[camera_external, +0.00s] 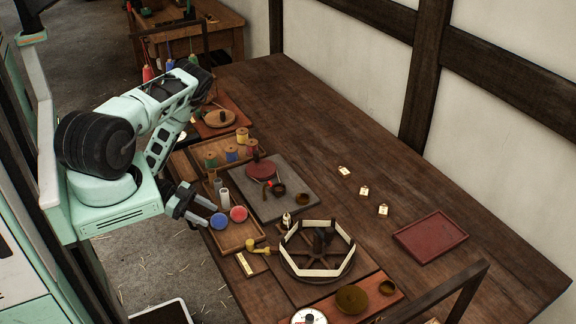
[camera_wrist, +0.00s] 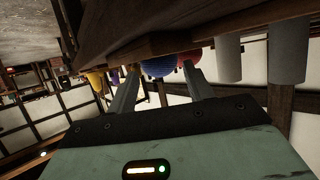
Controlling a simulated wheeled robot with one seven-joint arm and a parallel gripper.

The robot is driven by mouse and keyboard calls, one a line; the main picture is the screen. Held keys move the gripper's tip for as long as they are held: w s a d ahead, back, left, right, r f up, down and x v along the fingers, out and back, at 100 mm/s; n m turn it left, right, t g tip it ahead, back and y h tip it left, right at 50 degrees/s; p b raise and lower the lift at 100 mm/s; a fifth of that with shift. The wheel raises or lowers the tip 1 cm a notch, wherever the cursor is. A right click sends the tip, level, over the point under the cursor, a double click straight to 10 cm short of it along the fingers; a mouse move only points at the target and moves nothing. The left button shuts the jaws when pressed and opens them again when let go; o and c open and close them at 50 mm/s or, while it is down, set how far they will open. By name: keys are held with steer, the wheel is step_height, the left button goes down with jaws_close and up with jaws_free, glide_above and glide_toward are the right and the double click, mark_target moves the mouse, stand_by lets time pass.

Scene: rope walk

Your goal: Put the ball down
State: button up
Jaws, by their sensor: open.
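A blue ball (camera_external: 219,221) sits in a shallow wooden tray (camera_external: 233,240) at the table's near edge. A red ball (camera_external: 238,214) is beside it, to the right. My gripper (camera_external: 208,213) is open, with its fingers pointing at the blue ball from the left. In the wrist view my gripper (camera_wrist: 160,78) is open, with the blue ball (camera_wrist: 158,68) just past the fingertips, roughly between them. The red ball (camera_wrist: 188,62) shows partly behind one fingertip. I see nothing held between the fingers.
Grey cylinders (camera_external: 223,196) stand behind the balls in the tray. A wheel-like reel with white sides (camera_external: 317,272) is to the right. A grey board (camera_external: 290,207) holds a red disc. A red tray (camera_external: 430,235) lies far right. The table's middle is mostly clear.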

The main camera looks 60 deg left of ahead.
mark_target(214, 216)
steer(key=shift+p+x, duration=0.6)
steer(key=shift+x, duration=1.2)
steer(key=c, duration=0.7)
steer(key=shift+r, duration=0.2)
step_height(214, 216, up, 10)
steer(key=b, duration=0.2)
steer(key=shift+f+b, duration=0.15)
steer(key=shift+b, duration=0.15)
steer(key=w+d+n+t+y+b, duration=0.1)
steer(key=w, duration=0.4)
steer(key=w+d+f+n+t+y+b, duration=0.1)
steer(key=w+d, duration=0.1)
steer(key=w, duration=0.3)
steer(key=w+d+f+n+t+y+b, duration=0.1)
steer(key=w+d+n+y, duration=0.1)
steer(key=w, duration=0.3)
steer(key=shift+w+f+b, duration=0.1)
steer(key=shift+b, duration=0.3)
steer(key=shift+w+d+r+n+t+y+b, duration=0.2)
steer(key=shift+w+d+n+y+b, duration=0.5)
steer(key=shift+w+d, duration=0.65)
steer(key=shift+w+d+r+n+t+y+b, duration=0.2)
steer(key=shift+w+d+n+y+b, duration=0.25)
steer(key=shift+w+d+n+y, duration=0.9)
steer(key=shift+w+d+r+n+t+y+b, duration=0.1)
steer(key=shift+w+d+r+n+y+b, duration=0.4)
steer(key=shift+w+d, duration=0.9)
